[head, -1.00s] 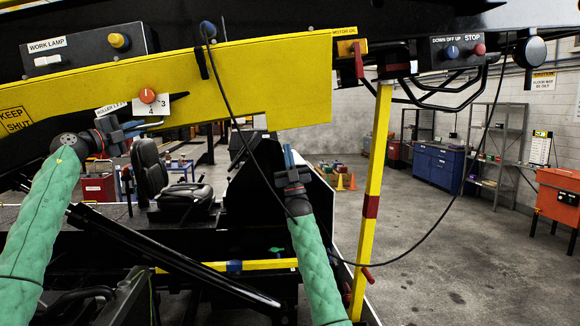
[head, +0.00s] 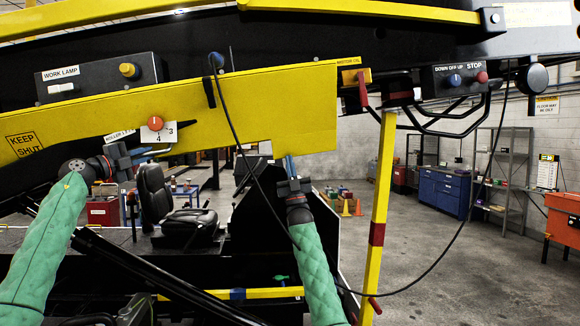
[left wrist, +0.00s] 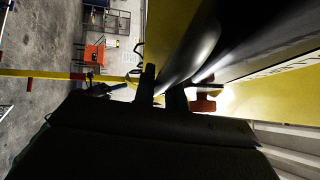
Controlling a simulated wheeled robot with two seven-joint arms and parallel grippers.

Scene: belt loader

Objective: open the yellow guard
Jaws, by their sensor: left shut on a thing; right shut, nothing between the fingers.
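The yellow guard (head: 285,115) is a long panel along the side of the black boom, with a KEEP SHUT label at its left. It hangs down over the boom's side. My left gripper (head: 140,155) is at the guard's lower edge, just below the orange knob (head: 155,123). My right gripper (head: 291,168) is shut and empty, pointing up just below the guard's right part.
A black cable (head: 240,150) hangs across the guard and loops right. A yellow post (head: 379,205) with a red band stands right of my right gripper. A WORK LAMP box (head: 97,80) and a STOP panel (head: 462,77) sit above. A black seat (head: 165,205) is behind.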

